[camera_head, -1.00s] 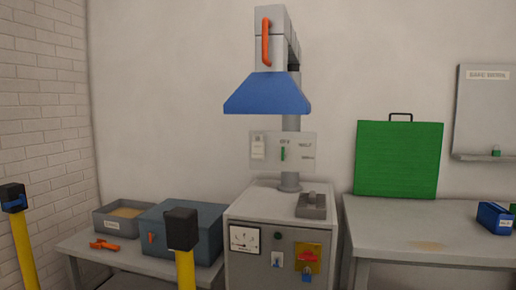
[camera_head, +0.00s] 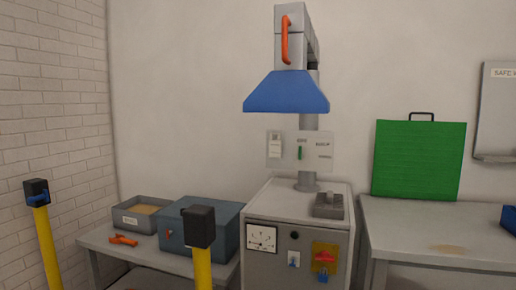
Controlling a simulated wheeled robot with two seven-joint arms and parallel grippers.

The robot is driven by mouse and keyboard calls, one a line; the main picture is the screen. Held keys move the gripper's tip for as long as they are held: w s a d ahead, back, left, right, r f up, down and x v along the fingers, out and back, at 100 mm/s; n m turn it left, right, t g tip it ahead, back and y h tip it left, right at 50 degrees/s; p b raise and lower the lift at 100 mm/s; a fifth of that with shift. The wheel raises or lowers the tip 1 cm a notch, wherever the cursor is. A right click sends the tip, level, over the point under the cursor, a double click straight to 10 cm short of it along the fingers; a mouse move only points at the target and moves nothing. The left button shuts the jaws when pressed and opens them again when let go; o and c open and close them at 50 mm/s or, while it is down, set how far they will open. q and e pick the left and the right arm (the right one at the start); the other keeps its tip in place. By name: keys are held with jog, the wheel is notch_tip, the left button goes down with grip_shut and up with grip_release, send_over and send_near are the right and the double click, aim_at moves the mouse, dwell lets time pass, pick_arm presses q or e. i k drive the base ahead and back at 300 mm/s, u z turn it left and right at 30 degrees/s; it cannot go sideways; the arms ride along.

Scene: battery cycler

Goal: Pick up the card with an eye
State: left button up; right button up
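Another small white card or tag (camera_head: 275,144) is on the pale panel (camera_head: 317,150) above the cabinet. Both are too small to tell whether either shows an eye.
The yellow plate (camera_head: 326,250) carries a red switch and blue padlock. A grey bench (camera_head: 430,235) stands right, its top mostly clear.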

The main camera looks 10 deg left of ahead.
aim_at(275, 150)
jog(key=u, duration=2.1)
jog(key=i, duration=2.15)
jog(key=z, duration=3.1)
